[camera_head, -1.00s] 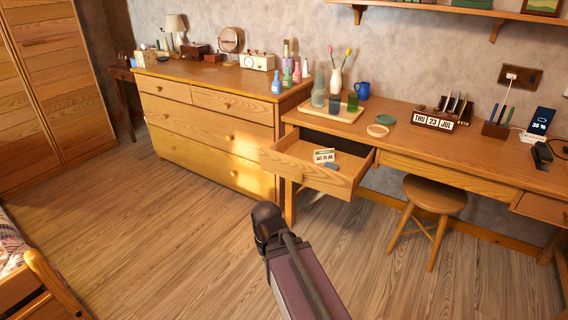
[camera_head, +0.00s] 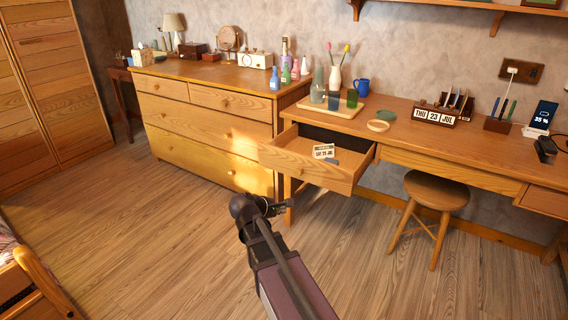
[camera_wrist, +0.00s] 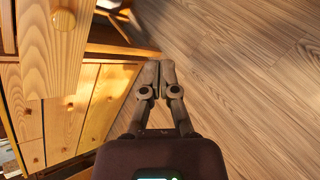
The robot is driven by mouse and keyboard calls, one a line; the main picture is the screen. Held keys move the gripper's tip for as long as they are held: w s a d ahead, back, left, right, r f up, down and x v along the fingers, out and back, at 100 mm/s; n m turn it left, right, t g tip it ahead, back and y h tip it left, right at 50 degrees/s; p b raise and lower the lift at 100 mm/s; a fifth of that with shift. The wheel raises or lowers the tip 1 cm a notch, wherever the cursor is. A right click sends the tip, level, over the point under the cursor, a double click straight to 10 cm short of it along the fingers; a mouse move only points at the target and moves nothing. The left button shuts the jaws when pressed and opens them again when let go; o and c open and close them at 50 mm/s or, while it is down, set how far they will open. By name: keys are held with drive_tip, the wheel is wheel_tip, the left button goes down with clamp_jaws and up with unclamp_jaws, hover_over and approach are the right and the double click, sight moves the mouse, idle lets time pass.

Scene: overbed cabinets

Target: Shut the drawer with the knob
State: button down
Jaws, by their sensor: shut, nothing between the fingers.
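The wooden desk drawer (camera_head: 315,176) is pulled out at the left end of the desk. It holds a small calendar-like card (camera_head: 323,151) and a small blue-grey item (camera_head: 332,161). In the wrist view, a wooden front panel (camera_wrist: 50,55) with a round knob (camera_wrist: 63,19) is close at the upper left; it appears to be the drawer's front. My gripper (camera_head: 285,206) is below and in front of the drawer, apart from it. In the wrist view, my gripper's (camera_wrist: 158,75) fingers are together and empty, pointing past the panel's right side over the floor.
The desk (camera_head: 410,135) bears a tray (camera_head: 330,108), cups, a vase and a date block. A wooden dresser (camera_head: 205,125) stands left of the drawer. A round stool (camera_head: 436,190) stands under the desk to the right. The floor (camera_head: 140,230) in front is clear.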

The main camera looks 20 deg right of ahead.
sight(288, 154)
drive_tip(key=w+a+r+n+t+h+b, duration=0.2)
drive_tip(key=w+r+n+t, duration=0.4)
drive_tip(key=w+n, duration=0.4)
drive_tip(key=shift+a+r+n+h+b, duration=0.45)
drive_tip(key=shift+r+n+h, duration=0.2)
drive_tip(key=shift+n+h, duration=0.6)
drive_tip(key=shift+w+d, duration=0.1)
drive_tip(key=shift+d, duration=0.05)
drive_tip(key=x, duration=1.3)
drive_tip(key=shift+w+d, duration=0.25)
drive_tip(key=shift+w, duration=0.05)
